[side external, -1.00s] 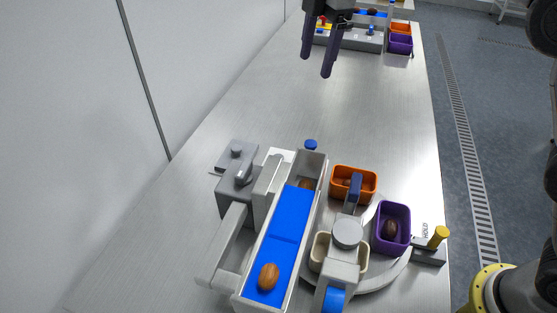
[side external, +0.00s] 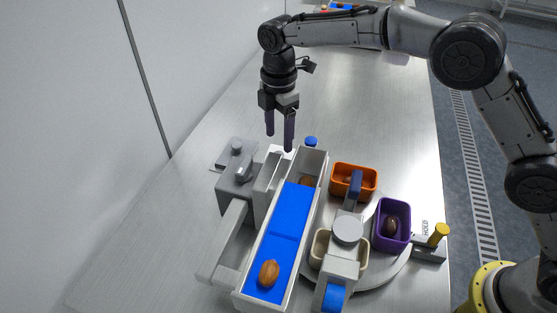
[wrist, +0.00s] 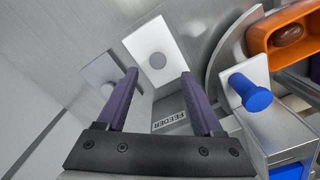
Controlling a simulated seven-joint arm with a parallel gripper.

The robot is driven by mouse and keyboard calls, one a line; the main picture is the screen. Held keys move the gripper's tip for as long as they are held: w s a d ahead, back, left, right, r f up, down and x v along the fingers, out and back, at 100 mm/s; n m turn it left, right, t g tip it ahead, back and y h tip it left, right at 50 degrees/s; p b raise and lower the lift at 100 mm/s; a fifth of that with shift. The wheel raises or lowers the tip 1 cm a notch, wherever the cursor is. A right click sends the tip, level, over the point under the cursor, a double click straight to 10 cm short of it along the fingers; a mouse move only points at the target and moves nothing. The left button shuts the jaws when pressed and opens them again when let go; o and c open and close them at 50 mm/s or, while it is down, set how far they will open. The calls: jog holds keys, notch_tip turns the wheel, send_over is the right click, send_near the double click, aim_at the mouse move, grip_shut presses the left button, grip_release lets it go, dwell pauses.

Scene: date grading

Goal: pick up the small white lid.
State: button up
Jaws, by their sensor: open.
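The small white lid (wrist: 168,42) is a square white plate with a round grey knob. In the wrist view it lies flat on the steel table, beyond and between my fingertips. In the side view the lid (side external: 275,150) shows only as a white patch, partly hidden by my fingers and the grey housing. My gripper (side external: 280,140) points down above this area, its two dark purple fingers apart. The wrist view also shows my gripper (wrist: 158,76) with nothing between the fingers.
A grey plate with a knob (wrist: 99,72) lies left of the lid. A blue knob (wrist: 250,93) stands at right, near an orange bin (wrist: 258,42). The blue-belted conveyor (side external: 283,235) carries dates. A purple bin (side external: 391,240) sits further right.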

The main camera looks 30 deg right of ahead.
jog(key=shift+w+f, duration=0.15)
jog(key=shift+f, duration=2.5)
jog(key=shift+c, duration=0.2)
grip_shut()
